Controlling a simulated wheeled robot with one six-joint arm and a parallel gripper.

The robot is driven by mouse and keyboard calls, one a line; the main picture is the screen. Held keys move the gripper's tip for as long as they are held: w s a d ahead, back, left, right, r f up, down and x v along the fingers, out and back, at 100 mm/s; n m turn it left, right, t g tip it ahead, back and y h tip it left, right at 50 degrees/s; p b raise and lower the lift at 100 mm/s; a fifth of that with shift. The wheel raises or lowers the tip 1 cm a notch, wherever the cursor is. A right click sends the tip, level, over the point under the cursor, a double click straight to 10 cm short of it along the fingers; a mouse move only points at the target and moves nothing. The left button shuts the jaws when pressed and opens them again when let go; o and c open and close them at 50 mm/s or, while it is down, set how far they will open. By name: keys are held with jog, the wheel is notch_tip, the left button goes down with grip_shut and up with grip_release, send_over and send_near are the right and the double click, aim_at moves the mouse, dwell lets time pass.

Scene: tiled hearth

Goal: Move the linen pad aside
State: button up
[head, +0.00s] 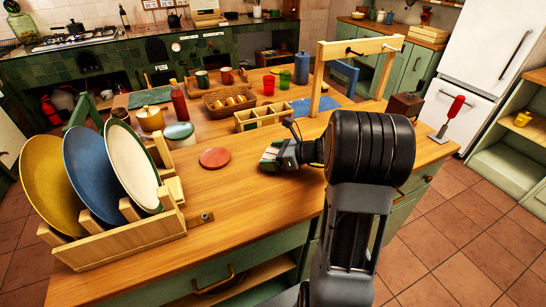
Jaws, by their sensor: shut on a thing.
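My gripper (272,156) is low over the middle of the wooden counter (240,200), pointing left. It is shut on a small pale thing, mostly hidden by the fingers. This seems to be the linen pad, but its outline is too small to be sure. I cannot tell whether it touches the counter. A flat round red disc (214,157) lies on the counter to the left of my gripper, apart from it.
A plate rack (130,240) with several plates stands at the left. Behind my gripper are a divided wooden box (262,118), a bread basket (230,103) and a wooden frame (318,80). A red-handled tool (452,112) stands at the right.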

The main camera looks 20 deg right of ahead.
jog(key=shift+f, duration=0.2)
jog(key=shift+f, duration=0.15)
jog(key=o, duration=0.6)
